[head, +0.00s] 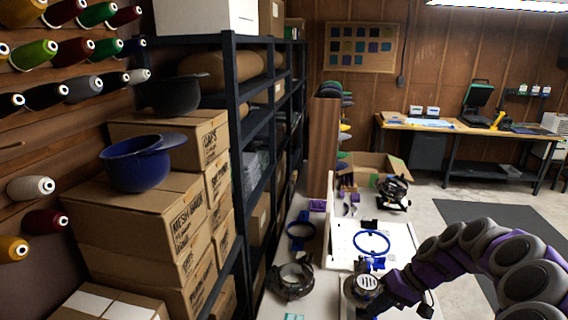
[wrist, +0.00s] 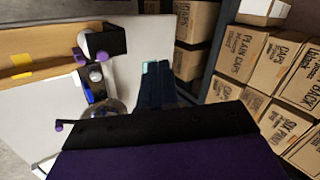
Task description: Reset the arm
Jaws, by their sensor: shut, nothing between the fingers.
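My arm shows in the head view at the lower right, purple and grey, bent over and reaching down to the left beside the white worktop. My gripper (wrist: 163,84) shows in the wrist view as dark fingers ahead of a black plate and purple housing. The fingers are shut with nothing between them. In the head view the gripper itself is hard to make out among the dark parts near the worktop.
Stacked cardboard boxes (head: 150,215) and a dark shelf rack (head: 238,130) stand at the left. A white worktop (head: 400,238) carries a blue hoop (head: 372,243) and a dark round fixture (head: 291,281). Open floor (head: 440,188) lies at the right, before a workbench (head: 480,128).

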